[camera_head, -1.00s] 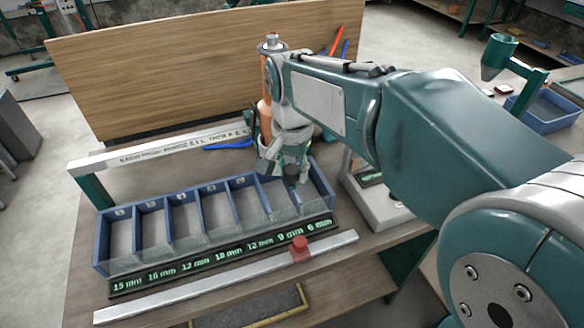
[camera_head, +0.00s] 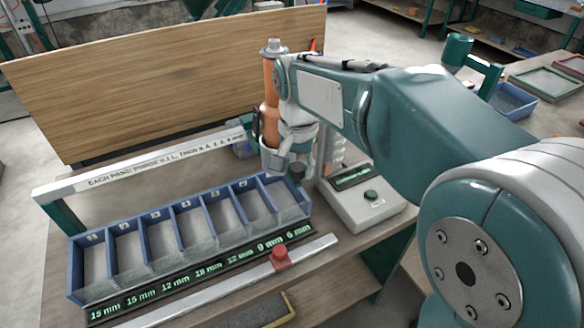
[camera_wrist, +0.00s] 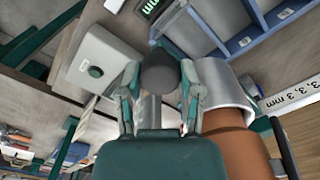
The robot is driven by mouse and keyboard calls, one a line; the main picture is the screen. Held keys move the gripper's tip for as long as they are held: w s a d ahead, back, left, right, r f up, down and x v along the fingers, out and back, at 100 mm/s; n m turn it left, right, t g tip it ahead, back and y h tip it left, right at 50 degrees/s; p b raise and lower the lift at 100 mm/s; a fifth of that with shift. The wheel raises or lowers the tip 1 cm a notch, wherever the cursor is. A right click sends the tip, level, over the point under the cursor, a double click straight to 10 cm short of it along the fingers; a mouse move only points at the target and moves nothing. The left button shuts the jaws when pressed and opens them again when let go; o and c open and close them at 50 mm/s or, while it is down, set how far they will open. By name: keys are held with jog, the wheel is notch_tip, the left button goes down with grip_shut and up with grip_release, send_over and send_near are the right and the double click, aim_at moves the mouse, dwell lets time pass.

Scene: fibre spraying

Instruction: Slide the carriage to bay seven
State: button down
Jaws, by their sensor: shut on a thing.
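The carriage (camera_head: 270,92) is an orange cylinder with a grey cap and a pale cup-shaped lower end. It stands upright at the right end of the overhead rail (camera_head: 150,167), by the rightmost bays. In the wrist view, its orange body (camera_wrist: 237,150) and pale cup (camera_wrist: 215,92) are right of my fingers. My gripper (camera_head: 292,172) is shut on a dark round knob (camera_wrist: 159,73) beside the cup. The blue tray (camera_head: 72,270) has a row of bays; their small number labels are unreadable here. My gripper and the cup partly hide the tray's far right corner.
Green thickness readouts (camera_head: 190,275) run along the tray front. A metal bar (camera_head: 225,280) with a red knob (camera_head: 281,257) lies before it. A scale (camera_head: 362,205) stands close right of the tray. A wooden board (camera_head: 150,85) stands behind.

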jog(key=shift+w+d, duration=0.1)
jog(key=shift+c, duration=1.3)
grip_release()
jog(key=shift+d+f, duration=0.1)
notch_tip(320, 180, up, 12)
jog(key=shift+w, duration=0.1)
